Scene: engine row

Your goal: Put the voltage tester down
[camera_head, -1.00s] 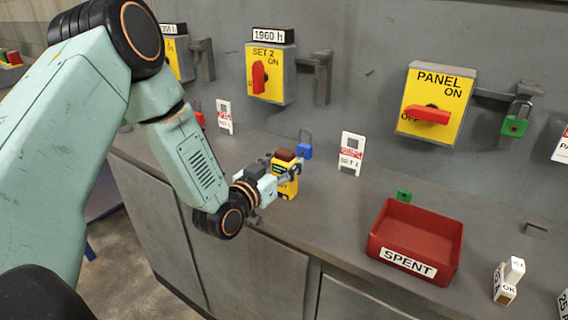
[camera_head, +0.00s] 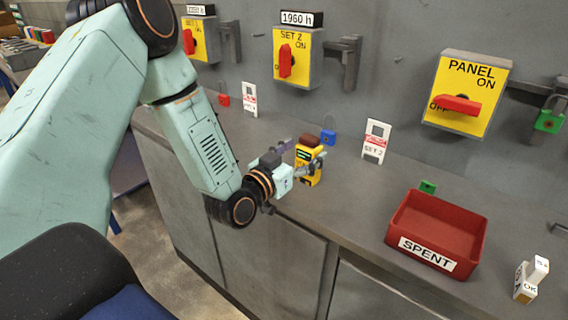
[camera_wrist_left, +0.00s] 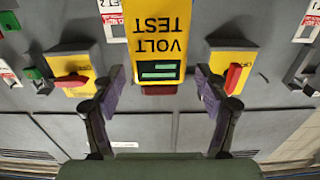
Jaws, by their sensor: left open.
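The voltage tester (camera_head: 308,166) is yellow with a dark red-brown top and stands upright on the grey counter. In the left wrist view the tester (camera_wrist_left: 160,40) appears upside down, with "VOLT TEST" lettering and a green display. My left gripper (camera_head: 300,158) is open at the tester, one finger on each side. In the left wrist view the gripper's two purple-grey pads (camera_wrist_left: 160,91) are spread wide, with clear gaps between them and the tester. My right gripper is not in view.
A blue padlock (camera_head: 328,138) is behind the tester, and a white "SET 2" tag (camera_head: 375,142) stands to its right. Counter between tester and bin is clear. Yellow switch boxes line the wall.

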